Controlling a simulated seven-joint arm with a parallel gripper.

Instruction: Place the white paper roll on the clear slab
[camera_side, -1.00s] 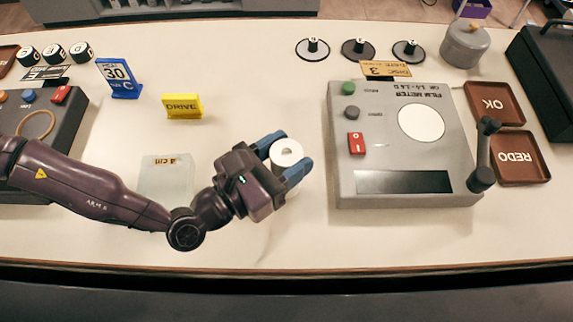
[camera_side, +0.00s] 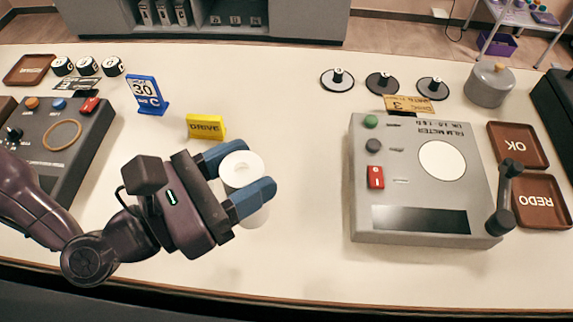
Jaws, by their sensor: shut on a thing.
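The white paper roll (camera_side: 241,167) is upright between the two blue fingers of my gripper (camera_side: 239,180), left of the middle of the picture. My gripper is shut on the roll, one finger on its far side and one on its near side. The roll's lower part shows below the near finger. It appears to be held above the table, but the height is hard to tell. The clear slab does not show now; my gripper and wrist cover the area where it lay.
A yellow DRIVE sign (camera_side: 206,127) and a blue sign (camera_side: 147,95) stand behind my gripper. A grey film meter (camera_side: 415,180) is at right. A dark control box (camera_side: 75,150) is at left. The table (camera_side: 300,200) between gripper and meter is clear.

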